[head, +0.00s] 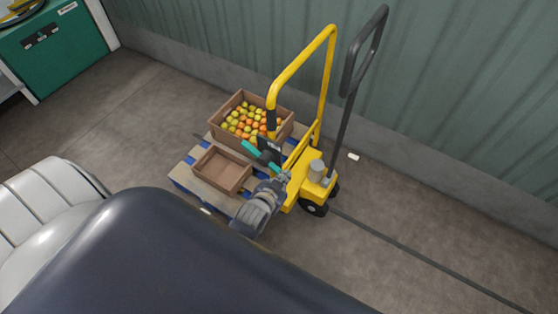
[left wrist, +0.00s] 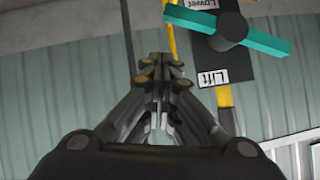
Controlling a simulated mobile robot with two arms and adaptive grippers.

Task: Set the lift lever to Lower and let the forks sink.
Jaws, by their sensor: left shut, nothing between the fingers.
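The yellow pallet truck (head: 318,188) stands by the wall, its forks hidden under the loaded blue-and-wood pallet (head: 182,178). The teal lift lever (head: 258,156) is on a dark plate on its yellow frame. In the left wrist view the lever (left wrist: 266,42) lies across the plate (left wrist: 240,72), between an upside-down "Lower" label (left wrist: 200,3) and an upside-down "Lift" label (left wrist: 213,77). My left gripper (head: 284,177) is shut and empty beside the lever; in the wrist view its fingertips (left wrist: 162,68) appear apart from it. My right gripper is not in view.
The truck's black handle (head: 346,115) rises beside the green corrugated wall (head: 450,100). A green cabinet (head: 55,50) stands far left. Floor at right is mostly clear.

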